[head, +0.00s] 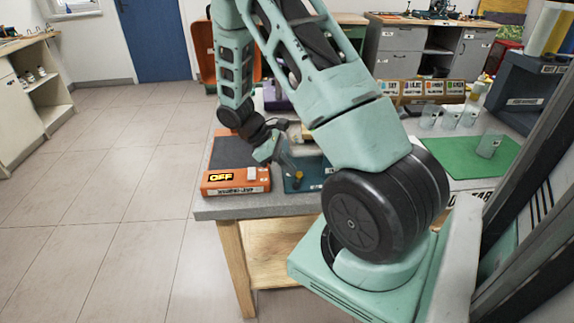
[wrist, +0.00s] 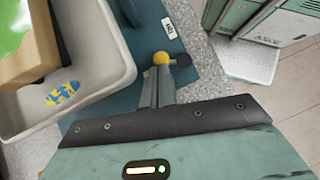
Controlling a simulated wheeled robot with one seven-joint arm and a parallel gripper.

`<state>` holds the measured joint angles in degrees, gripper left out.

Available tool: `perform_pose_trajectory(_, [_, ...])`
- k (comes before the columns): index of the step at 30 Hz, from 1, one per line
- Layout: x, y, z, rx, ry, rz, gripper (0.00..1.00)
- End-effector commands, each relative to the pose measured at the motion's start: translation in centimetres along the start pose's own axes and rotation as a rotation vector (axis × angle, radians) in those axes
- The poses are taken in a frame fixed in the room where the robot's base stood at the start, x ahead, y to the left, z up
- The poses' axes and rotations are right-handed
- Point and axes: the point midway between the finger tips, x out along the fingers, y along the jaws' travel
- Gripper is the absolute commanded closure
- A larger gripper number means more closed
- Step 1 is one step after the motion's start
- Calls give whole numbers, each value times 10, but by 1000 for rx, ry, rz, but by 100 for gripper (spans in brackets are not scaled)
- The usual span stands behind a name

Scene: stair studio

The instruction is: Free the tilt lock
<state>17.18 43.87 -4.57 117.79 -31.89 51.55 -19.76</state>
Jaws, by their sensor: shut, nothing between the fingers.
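A small knob or lever end shows in the wrist view, with a yellow round part (wrist: 161,58) and a dark round part (wrist: 182,60) beside it. It lies over the edge of a teal mat (wrist: 112,104). I cannot tell for sure whether this is the tilt lock, or how it is set. My gripper (wrist: 158,74) is shut and empty, its fingertips right at the yellow part; I cannot tell whether they touch. In the head view my gripper is low over the blue mat (head: 312,182) on the table, small and partly hidden by my arm.
A pale tray (wrist: 92,95) with a wooden, green-topped block (wrist: 28,42) lies left of the fingers. An orange box marked OFF (head: 236,190) stands at the table's front left corner. A green mat (head: 465,157) with clear cups lies right. Floor left of the table is clear.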

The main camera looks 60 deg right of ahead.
Motion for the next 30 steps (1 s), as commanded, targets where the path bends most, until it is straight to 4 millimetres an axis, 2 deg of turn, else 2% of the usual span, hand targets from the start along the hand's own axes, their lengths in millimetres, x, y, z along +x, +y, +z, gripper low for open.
perform_pose_trajectory(14, [0, 0, 0, -1, 0, 0, 100])
perform_pose_trajectory(30, [-3, -15, -4, -1, 0, 1, 100])
